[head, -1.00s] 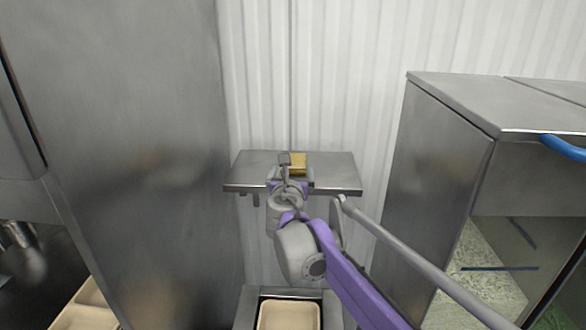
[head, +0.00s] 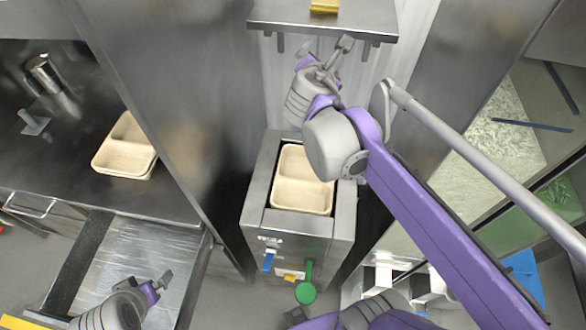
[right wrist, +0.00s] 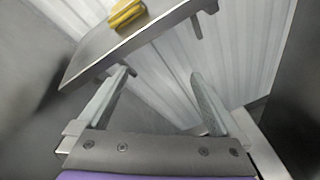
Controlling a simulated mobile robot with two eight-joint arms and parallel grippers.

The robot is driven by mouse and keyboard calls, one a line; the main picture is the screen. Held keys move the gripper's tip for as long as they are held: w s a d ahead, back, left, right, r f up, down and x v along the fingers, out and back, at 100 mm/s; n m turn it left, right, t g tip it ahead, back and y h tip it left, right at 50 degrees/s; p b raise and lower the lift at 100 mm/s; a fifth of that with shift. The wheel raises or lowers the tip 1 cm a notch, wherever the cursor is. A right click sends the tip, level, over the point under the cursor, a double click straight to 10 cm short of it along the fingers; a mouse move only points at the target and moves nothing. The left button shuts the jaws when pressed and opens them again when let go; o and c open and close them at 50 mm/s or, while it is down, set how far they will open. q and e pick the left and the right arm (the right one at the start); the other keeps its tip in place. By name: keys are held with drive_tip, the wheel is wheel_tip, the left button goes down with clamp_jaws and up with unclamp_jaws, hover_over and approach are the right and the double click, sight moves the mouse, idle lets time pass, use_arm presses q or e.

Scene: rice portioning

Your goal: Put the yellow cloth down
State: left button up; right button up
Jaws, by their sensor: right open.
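The yellow cloth (head: 324,6) lies on the metal wall shelf (head: 368,23), cut off by the top edge of the head view. It also shows folded on the shelf in the right wrist view (right wrist: 126,12). My right gripper (head: 328,56) is below and in front of the shelf, apart from the cloth. Its fingers (right wrist: 160,76) are spread with nothing between them. My left gripper (head: 150,284) is low at the left over the metal counter, and its jaw opening is too small to tell.
A sealing machine (head: 258,205) holding a beige two-part tray (head: 303,192) stands below the shelf. More beige trays (head: 124,160) sit on the left counter. Tall steel walls flank the shelf. A glass-fronted cabinet (head: 520,130) is at the right.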

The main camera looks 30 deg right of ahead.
drive_tip(key=s+a+f+m+g+y, duration=0.3)
drive_tip(key=s+a+f+m+y, duration=0.2)
drive_tip(key=s+a+f+m, duration=0.6)
drive_tip(key=s+a+f+m+g+y, duration=0.2)
drive_tip(key=s+a+f+m+y, duration=0.4)
drive_tip(key=f+m, duration=0.5)
drive_tip(key=m+h, duration=0.7)
approach(325, 1)
drive_tip(key=shift+t, duration=0.3)
drive_tip(key=x, duration=0.4)
drive_tip(key=shift+w+d, duration=0.2)
drive_tip(key=shift+d, duration=0.2)
drive_tip(key=x, duration=0.5)
drive_tip(key=shift+w+d+f, duration=0.1)
drive_tip(key=shift+w+d, duration=0.2)
drive_tip(key=shift+w, duration=0.15)
drive_tip(key=shift+s, duration=0.1)
drive_tip(key=shift+c, duration=1)
drive_tip(key=c, duration=1)
